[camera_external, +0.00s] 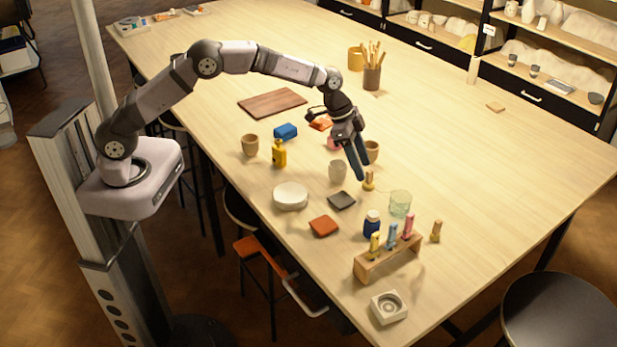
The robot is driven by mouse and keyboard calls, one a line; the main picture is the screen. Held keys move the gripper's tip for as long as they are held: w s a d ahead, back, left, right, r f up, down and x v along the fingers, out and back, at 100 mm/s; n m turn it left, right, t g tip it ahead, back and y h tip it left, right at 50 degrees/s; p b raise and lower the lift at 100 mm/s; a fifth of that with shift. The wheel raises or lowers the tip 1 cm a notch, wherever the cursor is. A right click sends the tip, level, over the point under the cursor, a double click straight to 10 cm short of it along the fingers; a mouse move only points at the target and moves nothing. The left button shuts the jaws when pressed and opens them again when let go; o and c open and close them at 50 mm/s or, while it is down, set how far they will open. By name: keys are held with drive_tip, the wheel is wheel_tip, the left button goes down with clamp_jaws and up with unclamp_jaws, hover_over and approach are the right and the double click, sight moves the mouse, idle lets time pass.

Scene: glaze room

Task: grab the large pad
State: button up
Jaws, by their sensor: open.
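My gripper (357,172) is open and points down above the middle of the table, close to a grey cup (338,171) and a tan cup (372,151). No object shows between its fingers. Several flat or block-like pieces could be pads: a blue block (286,131) left of the gripper, a flat orange-red square (323,226), a slightly smaller-looking dark grey square (342,200) and an orange piece (320,123) partly behind my wrist. I cannot tell for sure which is the large pad. The two squares lie flat, nearer the camera than the gripper.
A yellow bottle (279,153), white bowl (290,196), blue jar (372,224) and green glass (400,203) stand around the pieces. A wooden rack (388,259) holds several coloured stoppered pieces. A brown board (272,102) lies farther back. The table's right side is mostly clear.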

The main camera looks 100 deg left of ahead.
sight(366, 182)
drive_tip(key=shift+p+x, duration=1.5)
drive_tip(key=shift+x, duration=1.05)
drive_tip(key=shift+a, duration=0.1)
drive_tip(key=c, duration=1.1)
drive_tip(key=shift+r, duration=0.1)
